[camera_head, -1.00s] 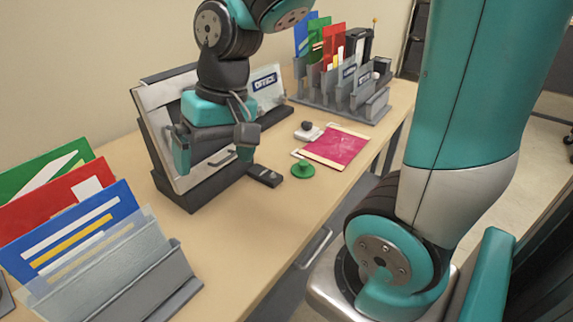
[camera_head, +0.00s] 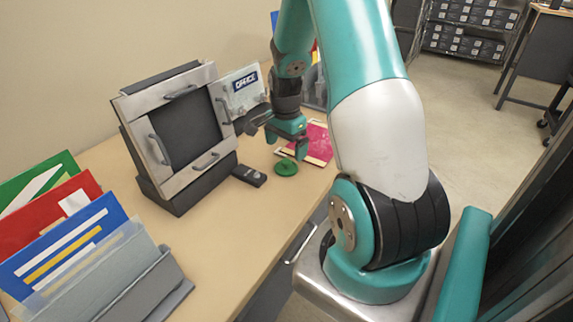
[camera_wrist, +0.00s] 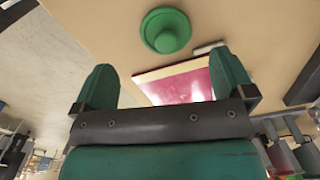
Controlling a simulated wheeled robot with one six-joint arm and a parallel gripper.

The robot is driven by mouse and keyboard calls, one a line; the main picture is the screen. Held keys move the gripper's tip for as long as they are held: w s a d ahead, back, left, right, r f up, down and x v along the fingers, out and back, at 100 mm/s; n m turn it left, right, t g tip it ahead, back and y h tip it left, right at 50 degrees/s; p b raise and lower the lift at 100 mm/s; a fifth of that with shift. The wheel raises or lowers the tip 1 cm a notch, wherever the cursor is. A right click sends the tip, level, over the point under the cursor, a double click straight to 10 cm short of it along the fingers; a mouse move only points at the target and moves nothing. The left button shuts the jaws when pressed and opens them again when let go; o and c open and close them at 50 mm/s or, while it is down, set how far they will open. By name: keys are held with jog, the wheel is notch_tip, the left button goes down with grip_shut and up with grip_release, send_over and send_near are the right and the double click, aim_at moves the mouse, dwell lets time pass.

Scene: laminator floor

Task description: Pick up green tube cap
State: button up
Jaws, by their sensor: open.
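The green tube cap (camera_head: 286,167) is a round disc with a raised knob, lying on the wooden desk near its front edge. It shows whole in the wrist view (camera_wrist: 165,31), beyond my fingertips and between their lines. My gripper (camera_head: 285,148) is above the desk just behind the cap in the head view, close to it but apart. In the wrist view my gripper (camera_wrist: 165,80) has its two green fingers spread wide with nothing between them.
A magenta sheet or pouch (camera_head: 318,142) lies beside the cap. A dark remote-like object (camera_head: 248,176) lies left of it. A framed metal panel (camera_head: 180,130) stands at the back. File folders (camera_head: 70,230) stand in a rack front left. Desk (camera_head: 225,235) front is clear.

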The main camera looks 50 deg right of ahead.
aim_at(285, 161)
jog(key=shift+w+d+f+p, duration=0.15)
jog(key=shift+f+p, duration=0.2)
jog(key=shift+f, duration=1.45)
jog(key=shift+w+d+f+p, duration=0.1)
jog(key=shift+f+p, duration=0.25)
jog(key=shift+f, duration=1.4)
jog(key=c, duration=0.9)
jog(key=shift+r, duration=0.1)
jog(key=shift+c, duration=0.2)
